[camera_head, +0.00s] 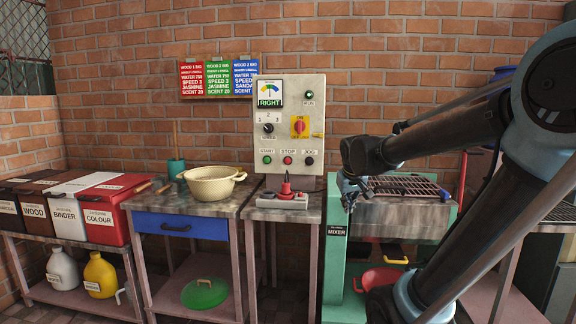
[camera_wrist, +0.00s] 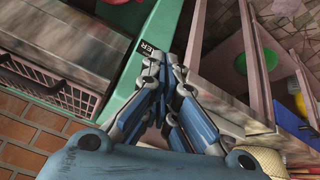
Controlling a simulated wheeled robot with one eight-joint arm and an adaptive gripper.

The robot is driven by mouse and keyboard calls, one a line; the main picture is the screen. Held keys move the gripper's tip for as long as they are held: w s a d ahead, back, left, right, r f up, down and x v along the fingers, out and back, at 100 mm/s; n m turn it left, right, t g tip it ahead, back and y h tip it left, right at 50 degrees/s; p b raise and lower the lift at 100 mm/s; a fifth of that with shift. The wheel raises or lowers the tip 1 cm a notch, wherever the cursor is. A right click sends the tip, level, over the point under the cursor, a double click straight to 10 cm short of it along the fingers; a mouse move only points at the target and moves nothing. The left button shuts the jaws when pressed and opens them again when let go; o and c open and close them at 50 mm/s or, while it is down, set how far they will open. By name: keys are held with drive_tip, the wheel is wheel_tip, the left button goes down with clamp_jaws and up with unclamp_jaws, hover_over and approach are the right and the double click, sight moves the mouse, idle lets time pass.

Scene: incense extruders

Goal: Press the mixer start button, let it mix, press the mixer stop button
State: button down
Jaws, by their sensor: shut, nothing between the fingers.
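The control panel (camera_head: 290,125) is a cream box on the brick wall. In its lower row are a green START button (camera_head: 267,160), a red STOP button (camera_head: 287,160) and a dark JOG button (camera_head: 309,160). Above them are a RUN lamp (camera_head: 309,94), a speed knob (camera_head: 268,128) and a red switch on yellow (camera_head: 299,126). The green mixer (camera_head: 335,265) stands to the right, labelled MIXER. My gripper (camera_head: 348,203) is shut and empty, pointing down by the mixer's left edge, right of and below the panel. In the wrist view its fingers (camera_wrist: 162,58) are together near the MIXER label.
A small table left of the mixer holds a red-topped device (camera_head: 286,190). A cream pot (camera_head: 212,182) stands on the drawer table further left. Ingredient bins (camera_head: 100,205) are at far left. Space before the panel's buttons is clear.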

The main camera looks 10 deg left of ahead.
sight(288, 164)
drive_tip(key=w+a+r+n+t, duration=0.1)
drive_tip(key=w+a+r, duration=0.1)
drive_tip(key=w+a, duration=0.4)
drive_tip(key=w+a+r+n+t+y, duration=0.1)
drive_tip(key=w+a+r, duration=0.1)
drive_tip(key=w+a, duration=0.5)
drive_tip(key=w+a+r+n+t+y, duration=0.1)
drive_tip(key=w+a+r, duration=0.1)
drive_tip(key=w+a, duration=0.4)
drive_tip(key=shift+w+a+r+n, duration=0.1)
drive_tip(key=shift+a+r+n, duration=0.1)
drive_tip(key=shift+a, duration=1)
drive_tip(key=shift+w+a+r+n, duration=0.1)
drive_tip(key=shift+a+r+n, duration=0.1)
drive_tip(key=shift+a, duration=1)
drive_tip(key=shift+w+d, duration=0.2)
drive_tip(key=shift+w, duration=4.15)
drive_tip(key=shift+w, duration=0.85)
drive_tip(key=shift+s, duration=0.9)
drive_tip(key=shift+s, duration=0.1)
